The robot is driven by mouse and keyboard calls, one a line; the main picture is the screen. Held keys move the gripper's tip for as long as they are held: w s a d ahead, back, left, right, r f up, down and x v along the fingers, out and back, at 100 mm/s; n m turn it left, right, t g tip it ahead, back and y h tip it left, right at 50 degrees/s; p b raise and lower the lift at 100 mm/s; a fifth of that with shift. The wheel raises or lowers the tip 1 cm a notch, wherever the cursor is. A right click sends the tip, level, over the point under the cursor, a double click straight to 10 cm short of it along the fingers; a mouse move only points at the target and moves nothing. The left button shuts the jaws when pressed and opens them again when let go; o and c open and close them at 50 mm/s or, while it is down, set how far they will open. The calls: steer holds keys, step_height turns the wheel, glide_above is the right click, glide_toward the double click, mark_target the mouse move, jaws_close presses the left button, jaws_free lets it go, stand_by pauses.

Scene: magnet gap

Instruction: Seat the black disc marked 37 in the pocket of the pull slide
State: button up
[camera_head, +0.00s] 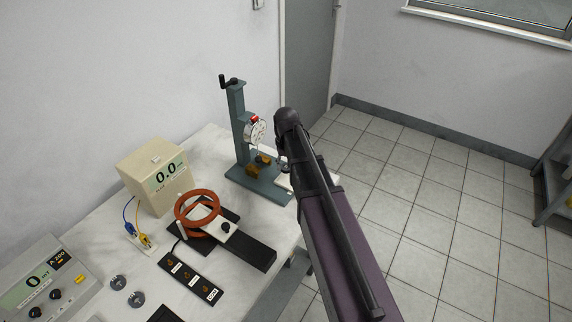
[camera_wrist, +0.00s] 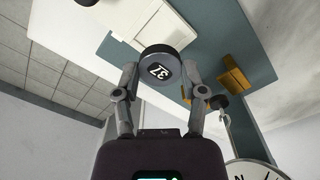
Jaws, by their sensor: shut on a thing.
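The black disc marked 37 (camera_wrist: 160,68) is held between the two fingertips of my gripper (camera_wrist: 161,76) in the wrist view, its white label facing the camera. A white plate (camera_wrist: 165,20) lies just beyond the disc, over the blue-grey base of the stand; it looks like the pull slide, but I see no pocket. In the head view this white plate (camera_head: 285,183) shows at the right of the stand's base, partly behind my arm. My gripper is mostly hidden by the arm there, and the disc cannot be made out.
The blue-grey stand (camera_head: 237,112) carries a dial gauge (camera_head: 256,131) and brass-coloured blocks (camera_head: 262,159) close beside my gripper. An orange coil (camera_head: 197,208), a meter box (camera_head: 153,174) and a black labelled tray (camera_head: 188,277) stand on the bench. Two dark discs (camera_head: 118,283) lie near the front left.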

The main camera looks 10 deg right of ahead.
mark_target(286, 180)
steer(key=shift+f+b, duration=2.3)
steer(key=shift+f, duration=0.15)
steer(key=shift+f, duration=0.2)
steer(key=o, duration=1.2)
steer(key=shift+c, duration=0.2)
steer(key=c, duration=0.5)
steer(key=shift+r, duration=0.1)
